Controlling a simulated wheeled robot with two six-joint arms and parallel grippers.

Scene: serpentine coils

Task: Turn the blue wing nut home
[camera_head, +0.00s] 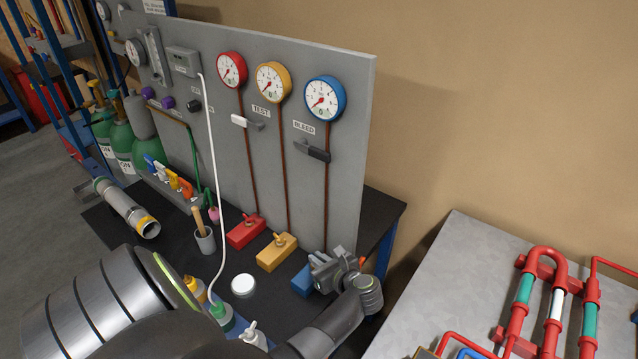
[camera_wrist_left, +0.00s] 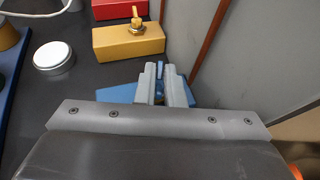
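My left gripper (camera_head: 333,270) is at the blue block (camera_head: 301,281), which sits at the right end of a row on the black bench top by the grey panel. In the left wrist view the fingers (camera_wrist_left: 160,86) point down with a narrow gap between them. The blue wing nut (camera_wrist_left: 160,70) shows as a thin blue sliver in that gap, with a finger on each side. I cannot tell whether the fingers press on it. My right gripper is not in view.
The yellow block (camera_head: 277,252) and red block (camera_head: 246,231) with their wing nuts stand beside the blue one. The grey panel (camera_head: 350,170) rises close behind. A white round lid (camera_head: 243,285) and bottles stand nearer. A pipe table (camera_head: 470,260) is right.

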